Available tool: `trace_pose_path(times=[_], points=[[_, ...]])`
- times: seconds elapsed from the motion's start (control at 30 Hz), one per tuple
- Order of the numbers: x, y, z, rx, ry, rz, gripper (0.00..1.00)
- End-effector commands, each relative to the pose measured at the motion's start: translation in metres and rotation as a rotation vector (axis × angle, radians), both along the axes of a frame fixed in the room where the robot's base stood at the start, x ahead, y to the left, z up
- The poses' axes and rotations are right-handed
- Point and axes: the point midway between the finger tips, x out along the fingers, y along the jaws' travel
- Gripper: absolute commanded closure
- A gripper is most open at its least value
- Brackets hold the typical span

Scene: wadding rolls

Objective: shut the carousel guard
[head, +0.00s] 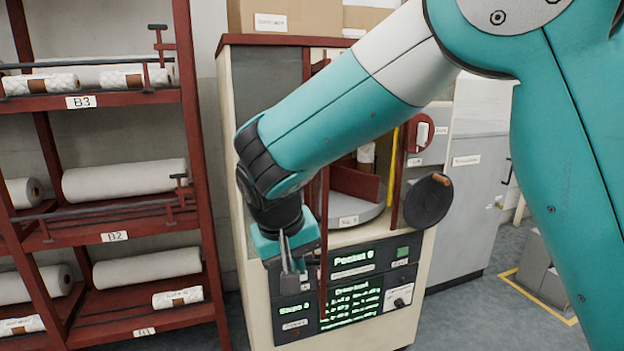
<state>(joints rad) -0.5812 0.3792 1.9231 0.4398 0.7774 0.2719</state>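The carousel cabinet (260,338) is cream with a red top edge. Its grey carousel disc (358,219), with red dividers, shows through an opening. A thin red upright frame (324,265) stands out in front of the opening and reaches down past the display; it looks like the guard, swung open and seen nearly edge-on. My gripper (289,268) points down in front of the cabinet, just left of this frame. I cannot tell whether it touches the frame. Its fingers look close together, but the gap is unclear. My arm hides much of the opening and the guard's upper part.
A red rack (198,170) with white rolls stands at the left, close to the cabinet. A lit display panel (352,292) is below the opening. A dark round disc (428,201) sticks out at the right. Grey cabinets (470,200) and a floor box (538,268) are farther right.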

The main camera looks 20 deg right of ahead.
Motion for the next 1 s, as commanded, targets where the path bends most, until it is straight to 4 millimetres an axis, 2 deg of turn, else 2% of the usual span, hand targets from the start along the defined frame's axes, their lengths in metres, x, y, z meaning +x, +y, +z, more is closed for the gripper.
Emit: trace_pose_path(times=[0.03,0.1,0.3,0.43,0.57,0.67,1.0], points=[[0.012,0.009,0.034,-0.044,-0.023,-0.045,1.00],[0.025,0.017,0.050,-0.099,-0.064,-0.116,1.00],[0.045,0.034,0.080,-0.213,-0.173,-0.275,1.00],[0.049,0.039,0.086,-0.248,-0.214,-0.328,1.00],[0.051,0.038,0.082,-0.260,-0.229,-0.348,1.00],[0.054,0.031,0.072,-0.263,-0.230,-0.350,1.00],[0.070,-0.008,0.017,-0.263,-0.226,-0.350,1.00]])
